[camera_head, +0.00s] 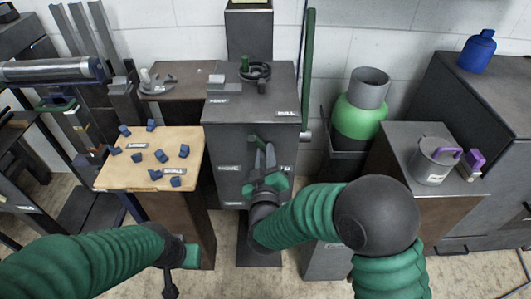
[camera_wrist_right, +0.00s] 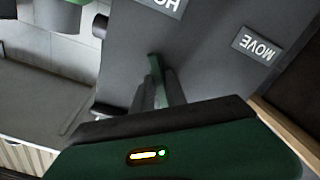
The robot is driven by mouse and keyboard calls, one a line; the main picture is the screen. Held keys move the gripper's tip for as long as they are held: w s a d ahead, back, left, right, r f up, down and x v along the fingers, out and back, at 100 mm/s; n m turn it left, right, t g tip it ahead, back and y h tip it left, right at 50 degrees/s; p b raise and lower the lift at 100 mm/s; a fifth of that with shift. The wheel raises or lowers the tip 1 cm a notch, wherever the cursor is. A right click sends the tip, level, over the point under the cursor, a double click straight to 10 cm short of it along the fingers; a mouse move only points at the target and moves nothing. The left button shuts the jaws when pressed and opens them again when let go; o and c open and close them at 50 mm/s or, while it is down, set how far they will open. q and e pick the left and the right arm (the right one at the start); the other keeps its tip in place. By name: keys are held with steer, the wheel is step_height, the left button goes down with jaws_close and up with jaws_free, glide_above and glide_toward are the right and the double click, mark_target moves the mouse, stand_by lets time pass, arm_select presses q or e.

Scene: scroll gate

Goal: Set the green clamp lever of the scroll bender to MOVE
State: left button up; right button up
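The scroll bender's grey cabinet (camera_head: 228,138) stands in the middle of the head view. Its front bears a MOVE label (camera_head: 229,168) on the left and another label, partly hidden by my gripper, on the right. The green clamp lever (camera_head: 253,140) points up on this front; its end (camera_wrist_right: 154,62) also shows in the right wrist view. My right gripper (camera_head: 264,152) is at the lever, with its fingers (camera_wrist_right: 159,88) on either side of it. I cannot tell whether they press on it. My left gripper (camera_head: 170,288) is low at the left, away from the lever.
A wooden-topped stand (camera_head: 118,177) with several blue blocks is left of the cabinet. A green gas cylinder (camera_head: 358,118) stands behind on the right. My right forearm crosses in front of the cabinet's right side.

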jaws_close()
steer(key=shift+s+f, duration=0.1)
steer(key=shift+f, duration=0.05)
stand_by(0.9)
